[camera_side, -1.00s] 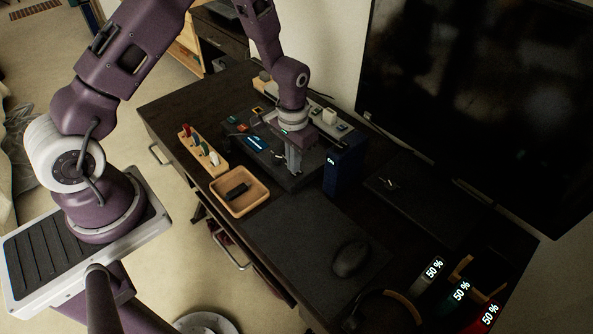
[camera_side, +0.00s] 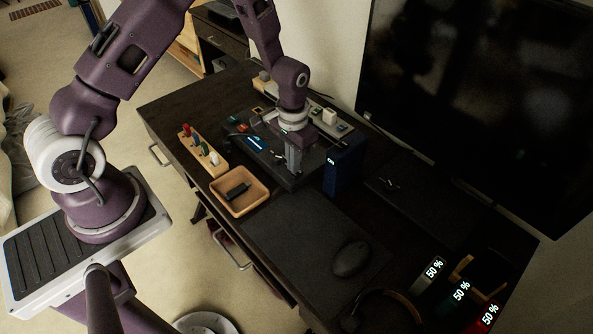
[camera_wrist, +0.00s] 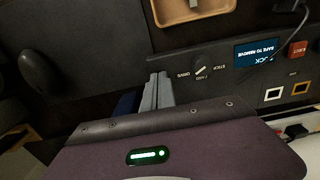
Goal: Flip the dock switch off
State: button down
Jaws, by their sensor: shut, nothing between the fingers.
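The dock is a dark panel (camera_side: 303,178) on the desk; the wrist view shows its selector knob (camera_wrist: 201,71) marked DRIVE, CARD and STICK. Its blue screen (camera_wrist: 256,51) reads SAFE TO REMOVE, beside a red EJECT button (camera_wrist: 298,49). A dark blue box (camera_side: 344,168) with a small lit label stands at the panel's right end. I cannot make out a separate on/off switch. My gripper (camera_side: 293,171) is shut and empty, pointing down over the panel's right part, just left of the blue box. In the wrist view its fingers (camera_wrist: 158,82) are beside the knob and partly hide the blue box.
A wooden tray (camera_side: 262,201) with a black item and a wooden rack (camera_side: 217,169) with several coloured pieces stand left of the dock. A mouse (camera_side: 350,259) lies on the mat in front. A large monitor (camera_side: 480,110) stands behind. A white block sits on the strip behind.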

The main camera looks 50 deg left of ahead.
jog(key=shift+f, duration=0.95)
dwell(0.5)
jog(key=shift+r, duration=3.65)
jog(key=s+d+r+t, duration=0.1)
jog(key=s+r, duration=0.3)
jog(key=r, duration=0.6)
jog(key=s+r+t, duration=0.2)
jog(key=s+r, duration=0.1)
jog(key=r, duration=0.6)
jog(key=s+d+r+t, duration=0.1)
jog(key=s+r, duration=0.6)
jog(key=s, duration=0.9)
jog(key=shift+s+t, duration=0.25)
jog(key=shift+t, duration=0.55)
jog(key=shift+w, duration=0.1)
